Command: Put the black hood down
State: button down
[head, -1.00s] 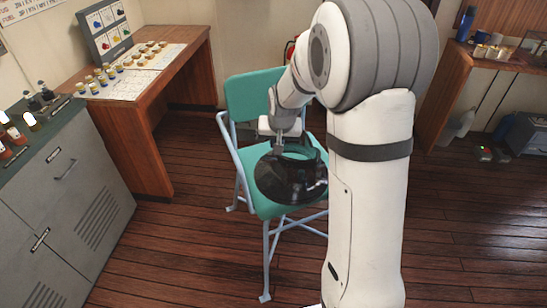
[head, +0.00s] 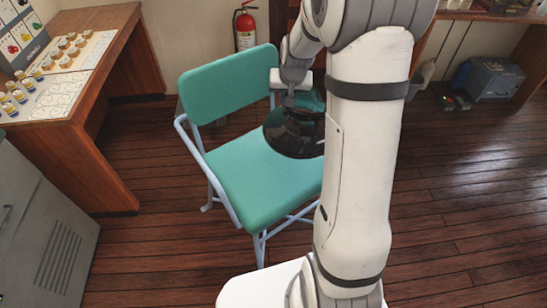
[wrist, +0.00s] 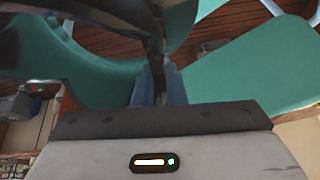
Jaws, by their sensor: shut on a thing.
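The black hood (head: 292,133) is a dark, glossy, rounded piece in the head view, at the back right part of the teal chair's seat (head: 245,185). My gripper (head: 290,95) is shut on it from above. I cannot tell whether the hood touches the seat or hangs just over it. In the wrist view the hood (wrist: 110,30) is a dark shape across the top, and my gripper's fingers (wrist: 158,85) close on its edge. My arm hides the chair's right side.
A wooden desk (head: 100,150) with small jars and white sheets stands at the left, by a grey cabinet (head: 45,235). A red fire extinguisher (head: 245,28) hangs behind the chair. A grey box (head: 493,79) is at the back right. The plank floor at right is clear.

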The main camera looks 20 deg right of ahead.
jog(key=shift+w+a, duration=0.25)
jog(key=shift+a, duration=0.05)
jog(key=shift+r, duration=0.1)
jog(key=shift+w, duration=0.1)
jog(key=shift+a+f+b, duration=0.1)
jog(key=shift+f+b, duration=0.2)
jog(key=shift+b, duration=0.05)
jog(key=a+f+n+b, duration=0.1)
jog(key=a+f+b, duration=0.1)
jog(key=f+b, duration=0.3)
jog(key=a+f+b, duration=0.3)
jog(key=f+b, duration=0.3)
jog(key=f, duration=0.2)
jog(key=a+f+n+y+b, duration=0.1)
jog(key=a+f+b, duration=0.2)
jog(key=f+b, duration=0.3)
jog(key=shift+f+n, duration=0.3)
jog(key=shift+f, duration=0.15)
